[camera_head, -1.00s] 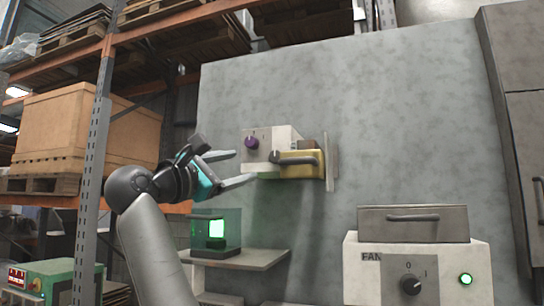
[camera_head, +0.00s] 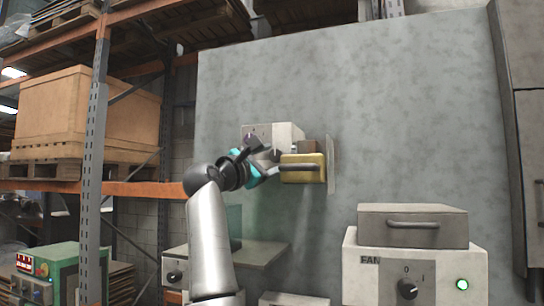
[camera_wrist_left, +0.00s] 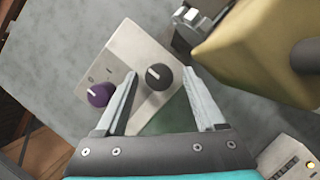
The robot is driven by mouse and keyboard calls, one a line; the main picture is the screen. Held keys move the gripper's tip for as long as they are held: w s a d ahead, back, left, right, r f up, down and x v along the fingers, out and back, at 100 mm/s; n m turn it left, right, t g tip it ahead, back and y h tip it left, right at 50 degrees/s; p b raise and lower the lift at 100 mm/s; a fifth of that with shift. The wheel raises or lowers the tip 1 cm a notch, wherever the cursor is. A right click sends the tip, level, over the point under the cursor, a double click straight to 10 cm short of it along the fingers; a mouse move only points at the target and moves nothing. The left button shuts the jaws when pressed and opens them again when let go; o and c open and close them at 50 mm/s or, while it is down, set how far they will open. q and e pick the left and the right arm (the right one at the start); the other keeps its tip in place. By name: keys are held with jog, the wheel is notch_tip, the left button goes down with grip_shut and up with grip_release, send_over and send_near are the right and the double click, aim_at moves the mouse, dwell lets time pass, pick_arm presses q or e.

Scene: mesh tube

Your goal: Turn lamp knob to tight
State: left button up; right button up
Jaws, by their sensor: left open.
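A white control box (camera_head: 288,132) is mounted on the grey wall panel. In the left wrist view its face (camera_wrist_left: 126,44) carries a purple knob (camera_wrist_left: 100,94) and a black knob (camera_wrist_left: 159,77), each with a pale pointer line. I cannot read a lamp label on either. My left gripper (camera_wrist_left: 160,74) is open, its fingers on either side of the black knob, with a visible gap at the right finger; contact at the left cannot be told. My right gripper is not in view.
A yellow block with a grey handle (camera_head: 303,168) sits right beside the gripper. A fan box (camera_head: 362,285) with a dark knob and lit green light stands lower right. A shelf (camera_head: 262,254) lies below. Racking (camera_head: 92,170) stands left.

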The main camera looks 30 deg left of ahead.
pick_arm(q)
jog(key=shift+c, duration=0.3)
grip_shut()
dwell(0.5)
